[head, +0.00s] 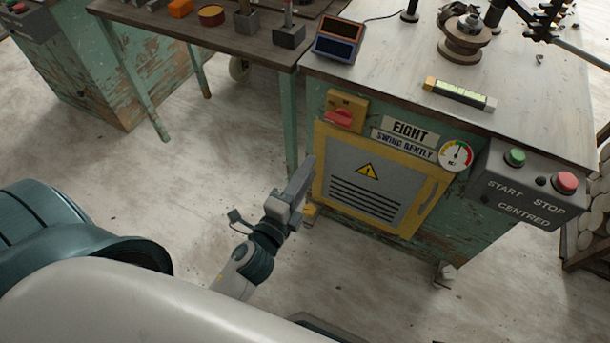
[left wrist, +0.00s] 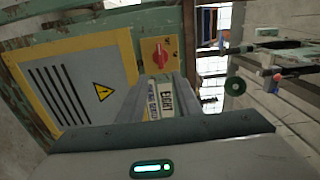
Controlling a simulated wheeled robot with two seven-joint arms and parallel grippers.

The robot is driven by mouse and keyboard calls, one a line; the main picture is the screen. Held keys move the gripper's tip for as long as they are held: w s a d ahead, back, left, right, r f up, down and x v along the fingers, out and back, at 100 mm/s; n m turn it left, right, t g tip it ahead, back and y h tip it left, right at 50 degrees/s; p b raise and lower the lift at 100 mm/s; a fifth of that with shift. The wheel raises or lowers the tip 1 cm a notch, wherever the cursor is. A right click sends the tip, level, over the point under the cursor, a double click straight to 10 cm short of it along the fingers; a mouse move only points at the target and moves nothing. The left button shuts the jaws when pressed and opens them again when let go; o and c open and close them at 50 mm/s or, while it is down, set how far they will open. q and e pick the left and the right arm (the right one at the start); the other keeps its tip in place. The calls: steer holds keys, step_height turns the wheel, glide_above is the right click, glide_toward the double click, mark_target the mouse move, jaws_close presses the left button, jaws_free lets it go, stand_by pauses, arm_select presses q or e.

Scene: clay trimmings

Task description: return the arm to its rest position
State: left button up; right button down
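My left gripper (head: 308,168) is in the air in front of the green machine cabinet (head: 465,225), near the left edge of its yellow-framed grey door (head: 365,185). In the left wrist view, its two grey fingers (left wrist: 164,78) stand apart. The EIGHT label (left wrist: 166,98) shows through the gap, and nothing is held. In the head view the fingers overlap in profile. The yellow-framed door also shows in the left wrist view (left wrist: 85,85), to the left of the fingers. My right gripper is not in view.
The cabinet carries a red rotary switch (head: 338,117), a gauge (head: 456,155) and a START/STOP box (head: 520,190). A spirit level (head: 460,94) lies on its top. A wooden bench (head: 215,35) stands at the upper left. Open floor (head: 200,165) lies left of the gripper.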

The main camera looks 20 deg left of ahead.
arm_select(q)
steer(key=shift+s, duration=0.4)
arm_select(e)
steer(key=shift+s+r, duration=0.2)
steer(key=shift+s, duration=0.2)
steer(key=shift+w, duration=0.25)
